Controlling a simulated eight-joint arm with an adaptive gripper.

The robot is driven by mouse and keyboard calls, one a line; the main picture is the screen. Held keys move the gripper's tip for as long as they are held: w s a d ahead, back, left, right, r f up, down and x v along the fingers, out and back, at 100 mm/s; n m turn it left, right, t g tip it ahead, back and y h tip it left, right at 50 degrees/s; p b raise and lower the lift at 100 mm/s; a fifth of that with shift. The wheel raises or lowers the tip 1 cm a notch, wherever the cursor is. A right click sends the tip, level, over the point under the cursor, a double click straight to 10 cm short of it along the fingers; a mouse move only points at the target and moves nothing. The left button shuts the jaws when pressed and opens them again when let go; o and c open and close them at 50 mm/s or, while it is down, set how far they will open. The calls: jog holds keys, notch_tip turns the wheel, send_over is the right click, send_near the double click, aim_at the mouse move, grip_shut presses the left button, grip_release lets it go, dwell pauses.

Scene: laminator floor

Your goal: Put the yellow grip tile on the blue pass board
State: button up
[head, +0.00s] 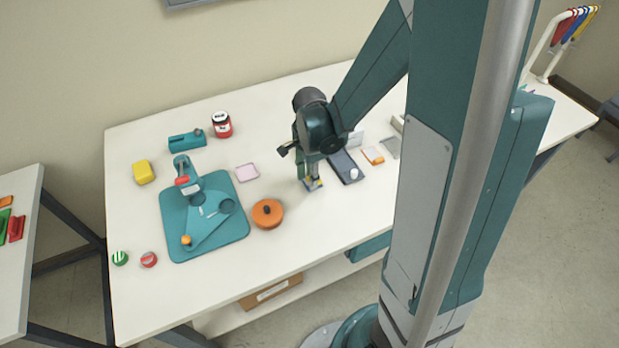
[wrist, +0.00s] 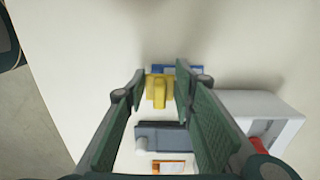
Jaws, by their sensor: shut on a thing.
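The yellow grip tile (wrist: 159,93) is between the fingers of my gripper (wrist: 160,80) in the wrist view, with its raised grip toward the camera. In the head view my gripper (head: 311,178) points down near the table's middle, with a bit of yellow at its fingertips. The blue pass board (wrist: 197,71) shows behind the tile and to its sides, partly covered by it and by a finger. In the head view the board (head: 317,186) is a small blue patch under the fingertips. I cannot tell whether the tile touches the board.
A dark slate block with a white knob (head: 343,165) lies close to the right of my gripper, with an orange-edged card (head: 373,156) beyond. An orange round pot (head: 267,213) and a teal press (head: 205,215) stand to the left.

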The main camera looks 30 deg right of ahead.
jog(key=shift+f, duration=0.2)
jog(key=o, duration=1)
jog(key=shift+r, duration=0.15)
jog(key=shift+r+p, duration=0.9)
jog(key=shift+r, duration=5.15)
